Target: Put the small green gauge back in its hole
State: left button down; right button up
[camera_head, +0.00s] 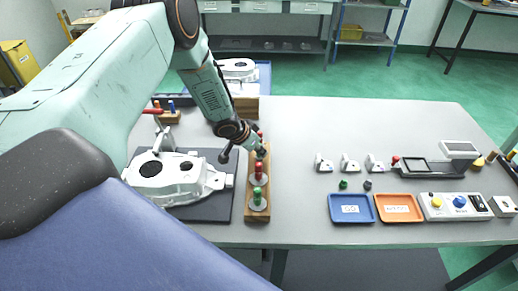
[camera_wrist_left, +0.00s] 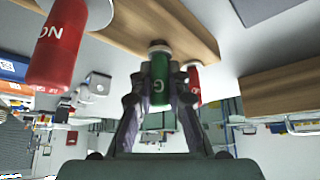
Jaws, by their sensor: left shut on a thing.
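My left gripper (camera_head: 245,150) is over the far end of the wooden gauge rack (camera_head: 258,210). In the left wrist view it is shut on a small green gauge (camera_wrist_left: 158,80) with white lettering. The gauge's pale end is close to the rack's wood (camera_wrist_left: 190,30); I cannot tell whether it is in a hole. In the head view, a red gauge (camera_head: 258,172) and a larger green gauge (camera_head: 257,196) stand at the rack's near end. A large red gauge (camera_wrist_left: 60,40) and a smaller red gauge (camera_wrist_left: 193,85) flank the held gauge in the wrist view. My right gripper is not in view.
A white casting (camera_head: 175,182) lies on a dark mat left of the rack. Small castings (camera_head: 350,163), a blue tray (camera_head: 350,215), an orange tray (camera_head: 398,215) and a button box (camera_head: 455,207) are to the right. The tabletop just right of the rack is clear.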

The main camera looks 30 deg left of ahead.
pick_arm(q)
jog(key=shift+f+b, duration=0.3)
jog(key=shift+f, duration=0.2)
jog(key=c, duration=1.3)
grip_release()
jog(key=shift+o, duration=0.2)
jog(key=shift+r, duration=0.1)
jog(key=shift+s, duration=0.1)
jog(key=v, duration=0.6)
jog(key=shift+s+a+r, duration=0.1)
jog(key=shift+s+r, duration=0.05)
jog(key=shift+r, duration=0.2)
jog(key=shift+s+r, duration=0.1)
jog(key=shift+r, duration=0.15)
jog(key=shift+s, duration=0.15)
